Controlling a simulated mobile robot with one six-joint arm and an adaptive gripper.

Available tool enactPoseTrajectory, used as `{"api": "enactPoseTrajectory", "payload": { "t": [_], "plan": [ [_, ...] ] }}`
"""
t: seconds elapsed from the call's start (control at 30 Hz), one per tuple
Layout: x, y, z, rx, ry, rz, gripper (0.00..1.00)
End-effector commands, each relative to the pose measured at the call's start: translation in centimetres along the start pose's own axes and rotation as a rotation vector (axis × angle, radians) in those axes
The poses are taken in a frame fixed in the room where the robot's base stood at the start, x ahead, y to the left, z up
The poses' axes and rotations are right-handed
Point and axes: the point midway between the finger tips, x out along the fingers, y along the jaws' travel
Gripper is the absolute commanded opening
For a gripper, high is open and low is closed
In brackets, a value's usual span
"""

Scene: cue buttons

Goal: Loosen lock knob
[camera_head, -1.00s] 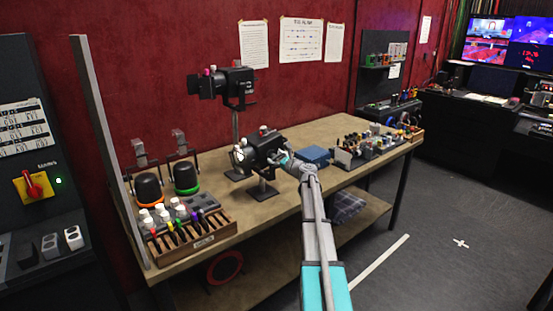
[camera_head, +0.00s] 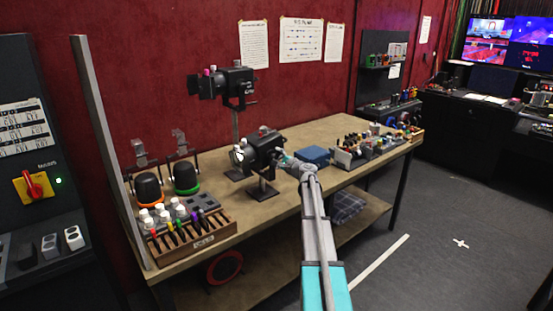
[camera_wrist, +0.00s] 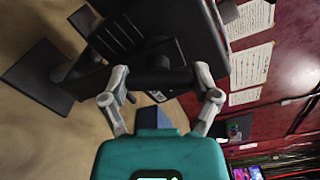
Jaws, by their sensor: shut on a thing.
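The black lamp (camera_head: 262,147) stands on a short stand near the middle of the workbench. My gripper (camera_head: 283,160) is at the lamp's right side, and the lamp partly hides its fingertips in the head view. In the wrist view, my gripper (camera_wrist: 160,76) has one finger at each end of a dark, bar-shaped lock knob (camera_wrist: 160,77). The fingers are closed on it. The lamp's dark body (camera_wrist: 190,38) rises behind the knob. Any markings on the knob are too dark to read.
A second lamp (camera_head: 222,84) stands on a taller pole behind. A blue box (camera_head: 312,155) lies close to the right of my gripper. The bench front between is clear.

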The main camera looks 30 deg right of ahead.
Motion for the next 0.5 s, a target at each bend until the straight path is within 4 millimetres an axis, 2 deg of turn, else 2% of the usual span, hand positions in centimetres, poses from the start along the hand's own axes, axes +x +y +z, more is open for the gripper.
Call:
{"api": "enactPoseTrajectory", "payload": {
  "t": [0.5],
  "plan": [
    [0.06, -0.01, 0.01, -0.49, 0.0, 0.0, 0.32]
  ]
}}
